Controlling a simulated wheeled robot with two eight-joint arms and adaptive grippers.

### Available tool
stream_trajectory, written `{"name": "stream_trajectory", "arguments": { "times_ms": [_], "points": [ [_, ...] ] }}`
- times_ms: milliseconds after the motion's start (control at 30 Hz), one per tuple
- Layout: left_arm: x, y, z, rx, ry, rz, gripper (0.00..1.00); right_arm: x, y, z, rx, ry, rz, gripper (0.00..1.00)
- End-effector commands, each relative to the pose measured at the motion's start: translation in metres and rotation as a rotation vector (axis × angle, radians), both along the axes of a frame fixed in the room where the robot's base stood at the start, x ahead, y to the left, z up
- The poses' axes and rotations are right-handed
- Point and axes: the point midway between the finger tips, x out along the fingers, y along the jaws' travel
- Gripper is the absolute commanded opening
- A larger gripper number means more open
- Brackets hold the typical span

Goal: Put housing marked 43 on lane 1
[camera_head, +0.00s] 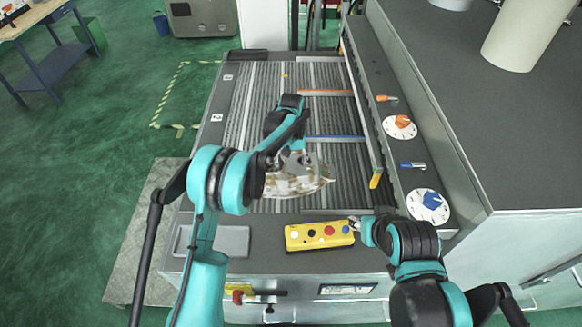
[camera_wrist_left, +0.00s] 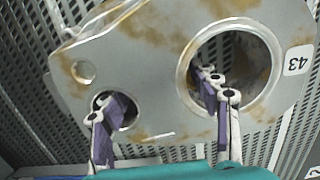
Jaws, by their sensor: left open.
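The housing marked 43 (camera_head: 298,184) is a flat grey casting with brown stains, lying on the near part of the slatted deck. In the left wrist view the housing (camera_wrist_left: 150,60) fills most of the picture, with a large round hole, smaller holes and a white "43" label at the right. My left gripper (camera_head: 288,160) is over the housing. In the left wrist view its fingers (camera_wrist_left: 162,118) are apart, one at the smaller hole and one at the large hole; how deep they reach is unclear. My right gripper (camera_head: 356,222) is beside the yellow button box.
The deck (camera_head: 262,100) has edge labels 1 (camera_head: 228,77), farther away, and 2 (camera_head: 217,117). An orange bar (camera_head: 325,92) and a blue bar (camera_head: 335,138) cross it. The yellow button box (camera_head: 318,235) and a grey tray (camera_head: 228,241) are in front. Dials line the right ledge.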

Motion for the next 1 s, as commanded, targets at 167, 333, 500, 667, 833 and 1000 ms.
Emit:
{"name": "stream_trajectory", "arguments": {
  "times_ms": [167,333,500,667,833,1000],
  "points": [
    [0.001,0.000,0.010,0.000,0.000,0.000,0.61,0.000,0.000,0.003,0.000,0.000,0.000,0.40],
    [0.005,0.000,0.043,0.000,0.000,0.000,0.61,0.000,0.000,0.002,0.000,0.000,0.000,0.40],
    [0.009,-0.001,0.081,0.000,0.000,0.000,0.61,0.000,0.000,0.003,0.000,0.000,0.000,0.40],
    [0.013,-0.001,0.107,0.000,0.000,0.000,0.61,0.000,0.000,0.004,0.000,0.000,0.000,0.40],
    [0.014,-0.001,0.120,0.000,0.000,0.000,0.61,0.000,0.000,0.004,0.000,0.000,0.000,0.40],
    [0.013,0.000,0.124,-0.001,-0.003,0.000,0.61,0.000,0.000,0.004,0.000,0.000,0.000,0.40]
  ]
}}
